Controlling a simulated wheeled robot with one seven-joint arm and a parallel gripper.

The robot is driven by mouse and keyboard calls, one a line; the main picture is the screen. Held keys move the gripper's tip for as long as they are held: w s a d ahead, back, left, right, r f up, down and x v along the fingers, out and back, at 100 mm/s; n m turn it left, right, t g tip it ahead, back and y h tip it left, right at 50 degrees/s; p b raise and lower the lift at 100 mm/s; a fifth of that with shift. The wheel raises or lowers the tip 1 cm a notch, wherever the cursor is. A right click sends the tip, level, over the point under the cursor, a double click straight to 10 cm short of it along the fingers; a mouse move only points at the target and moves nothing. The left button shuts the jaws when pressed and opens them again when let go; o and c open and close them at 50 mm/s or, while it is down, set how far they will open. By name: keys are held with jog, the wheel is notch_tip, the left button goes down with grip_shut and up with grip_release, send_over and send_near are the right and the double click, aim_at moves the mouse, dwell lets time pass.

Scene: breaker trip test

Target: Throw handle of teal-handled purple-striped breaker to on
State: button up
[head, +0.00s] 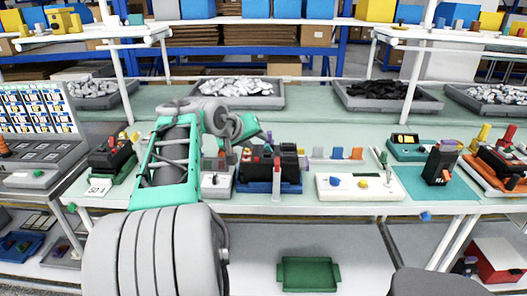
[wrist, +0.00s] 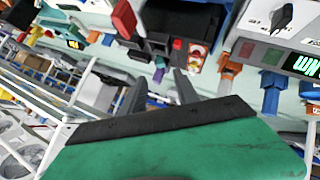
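My gripper (wrist: 160,92) shows in the wrist view as two dark fingers set apart, with nothing clear between them; it is open. In the head view my arm reaches forward over the bench, and its green hand (head: 243,127) is above and behind a black unit on a blue base (head: 268,172). In the wrist view a black unit (wrist: 180,18) lies beyond the fingers, with a red lever (wrist: 123,18) and small coloured parts along its edge. I cannot tell which part is the teal-handled purple-striped breaker.
A white box with blue and yellow knobs (head: 362,187) stands right of the black unit. A grey meter (head: 216,184) is close on its left. A dark device (head: 440,163) stands on a teal mat (head: 410,180). Parts trays (head: 235,98) line the back.

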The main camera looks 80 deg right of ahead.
aim_at(266, 146)
jog(key=x, duration=0.7)
jog(key=shift+d+f, duration=0.1)
jog(key=shift+f, duration=0.05)
jog(key=shift+w, duration=0.1)
jog(key=shift+c, duration=0.5)
grip_shut()
